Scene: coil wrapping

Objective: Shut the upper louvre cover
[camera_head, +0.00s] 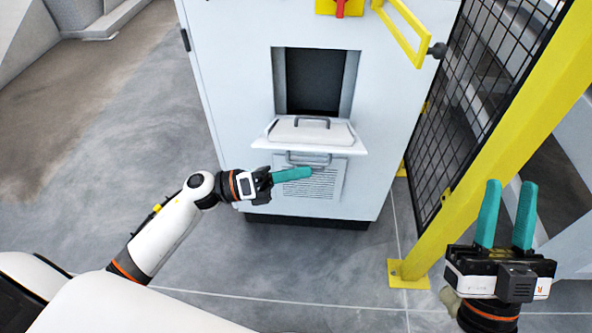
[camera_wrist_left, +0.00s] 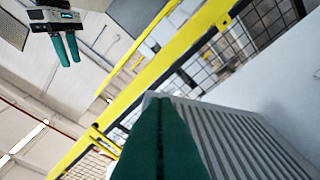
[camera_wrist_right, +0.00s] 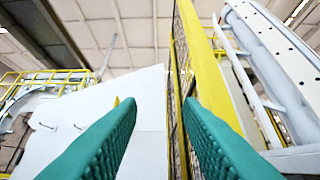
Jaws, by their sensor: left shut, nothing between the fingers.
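The upper louvre cover (camera_head: 289,131) stands open, sticking out from the white cabinet below a dark square opening (camera_head: 315,82). A grey handle (camera_head: 313,120) shows on its upper side. Below it, a slatted louvre panel (camera_head: 321,186) with a handle (camera_head: 308,158) lies flat against the cabinet front. My left gripper (camera_head: 310,173) is shut and empty, below the open cover and in front of the slatted panel. In the left wrist view its fingers (camera_wrist_left: 158,98) are together beside a grey ribbed surface (camera_wrist_left: 235,135). My right gripper (camera_head: 507,215) is open and empty, away at the right.
A yellow post (camera_head: 500,130) and black mesh fence (camera_head: 465,95) stand right of the cabinet. A yellow bar handle (camera_head: 402,32) juts from the cabinet's upper right, next to a red and yellow switch (camera_head: 340,7). The floor left of the cabinet is clear.

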